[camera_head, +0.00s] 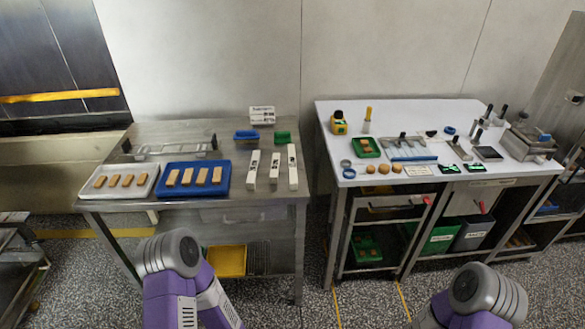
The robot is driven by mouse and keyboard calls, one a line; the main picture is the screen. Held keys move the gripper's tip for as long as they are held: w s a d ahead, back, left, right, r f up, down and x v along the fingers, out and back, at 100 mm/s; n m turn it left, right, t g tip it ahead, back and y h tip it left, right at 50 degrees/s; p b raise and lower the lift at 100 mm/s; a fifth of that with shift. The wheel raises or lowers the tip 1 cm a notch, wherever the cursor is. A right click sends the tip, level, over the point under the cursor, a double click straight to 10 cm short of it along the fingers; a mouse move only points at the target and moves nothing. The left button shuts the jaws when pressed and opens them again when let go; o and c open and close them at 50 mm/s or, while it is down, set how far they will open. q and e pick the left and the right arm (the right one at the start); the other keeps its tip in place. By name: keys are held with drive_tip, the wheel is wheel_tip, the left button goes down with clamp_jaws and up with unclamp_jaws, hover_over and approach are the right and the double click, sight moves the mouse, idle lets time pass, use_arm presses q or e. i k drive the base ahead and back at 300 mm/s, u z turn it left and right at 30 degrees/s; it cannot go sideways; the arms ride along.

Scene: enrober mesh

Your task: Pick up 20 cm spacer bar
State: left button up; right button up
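Three white bars with dark markings stand or lie side by side on the right part of the steel table (225,207): a left bar (253,172), a middle bar (274,168) and a right bar (292,168). The right bar looks the longest and the middle one the shortest. Their markings are too small to read, so I cannot tell which is the 20 cm spacer bar. Only purple and grey links of my two arms show at the bottom; neither gripper is in view.
Left of the bars are a blue tray (223,190) and a white tray (86,190), both with brown bars. Behind stand a blue bin (246,135), a green bin (282,137) and a white sign (262,115). A crowded white-topped table (450,109) stands right, across a gap.

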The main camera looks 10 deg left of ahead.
sight(251, 182)
drive_tip(key=z, duration=2.4)
drive_tip(key=k, duration=1.95)
drive_tip(key=u, duration=2.15)
drive_tip(key=i, duration=1)
